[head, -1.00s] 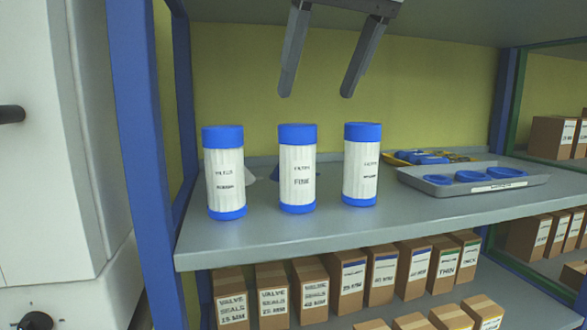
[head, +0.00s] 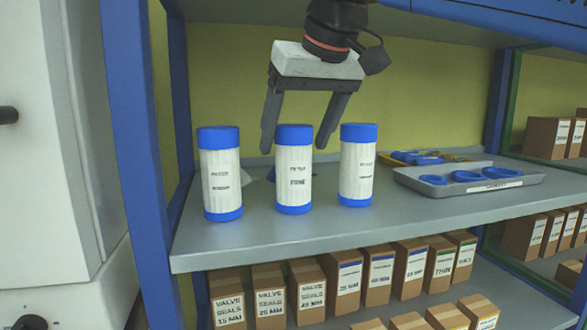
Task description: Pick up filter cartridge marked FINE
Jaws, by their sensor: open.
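Three white filter cartridges with blue caps and blue bases stand upright in a row on the grey shelf. The middle one (head: 294,170) is the FINE cartridge; its label is blurred now but read FINE a second ago. The left cartridge (head: 220,175) and right cartridge (head: 357,166) carry labels I cannot read clearly. My gripper (head: 293,149) is open and empty, pointing down, its fingers on either side of the middle cartridge's top. The fingertips look slightly behind the cap; whether they touch anything is unclear.
A grey tray (head: 411,182) with blue rings sits right on the shelf (head: 300,240), with another tray of blue and yellow parts behind. A blue post (head: 137,150) stands left. Labelled boxes (head: 270,303) fill the lower shelf.

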